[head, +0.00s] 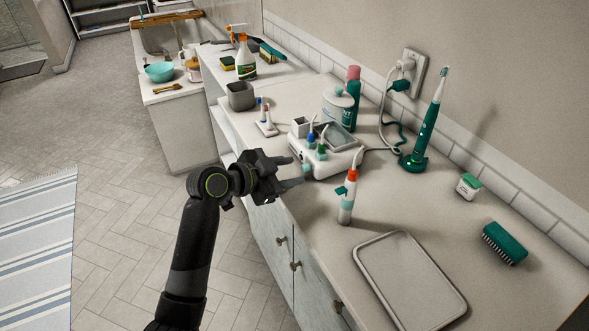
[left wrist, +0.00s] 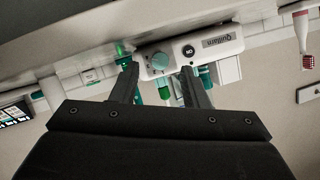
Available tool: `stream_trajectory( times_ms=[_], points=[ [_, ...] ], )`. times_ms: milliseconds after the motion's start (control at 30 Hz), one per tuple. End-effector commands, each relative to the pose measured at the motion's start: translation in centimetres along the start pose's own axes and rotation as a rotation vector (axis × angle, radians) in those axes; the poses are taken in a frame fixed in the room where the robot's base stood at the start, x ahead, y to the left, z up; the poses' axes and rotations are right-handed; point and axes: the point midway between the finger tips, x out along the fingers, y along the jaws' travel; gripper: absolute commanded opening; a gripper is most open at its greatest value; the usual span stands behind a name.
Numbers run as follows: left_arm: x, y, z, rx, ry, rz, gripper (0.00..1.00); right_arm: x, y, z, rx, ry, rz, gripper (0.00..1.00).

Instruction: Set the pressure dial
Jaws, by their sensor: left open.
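The white water flosser base (head: 335,163) stands near the counter's left edge in the head view. Its front panel (left wrist: 223,46) shows upside down in the left wrist view, with a round teal dial (left wrist: 160,60) beside a dark ON button (left wrist: 188,51). My left gripper (head: 299,170) is open and empty, close in front of the panel. In the left wrist view its fingertips (left wrist: 159,68) lie on either side of the dial, which appears between them. I cannot tell whether they touch it. My right gripper is not in view.
A flosser handle (head: 347,196) stands upright right of my gripper. A grey tray (head: 408,281) lies in front. A small brush-head stand (head: 266,126) and a grey cup (head: 241,96) are behind. A green toothbrush (head: 424,130) stands in its charger by the wall. Open floor lies left.

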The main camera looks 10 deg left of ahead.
Motion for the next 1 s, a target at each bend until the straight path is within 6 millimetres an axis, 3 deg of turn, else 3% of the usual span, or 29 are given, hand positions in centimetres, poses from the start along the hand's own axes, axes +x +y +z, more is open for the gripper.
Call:
stream_trajectory(
  times_ms=[200, 533, 833, 1000],
  points=[
    [1.8, 0.0, 0.0, 0.000, -0.001, 0.000, 0.41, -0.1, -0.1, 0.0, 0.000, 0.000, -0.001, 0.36],
    [2.0, 0.0, 0.0, 0.000, -0.001, 0.000, 0.41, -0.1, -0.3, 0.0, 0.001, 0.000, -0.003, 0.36],
    [2.0, 0.0, 0.1, 0.000, -0.001, 0.000, 0.02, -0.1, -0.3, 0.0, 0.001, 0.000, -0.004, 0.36],
    [2.0, 0.0, 0.0, -0.004, -0.001, 0.001, 0.00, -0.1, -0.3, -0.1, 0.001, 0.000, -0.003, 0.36]
  ],
)
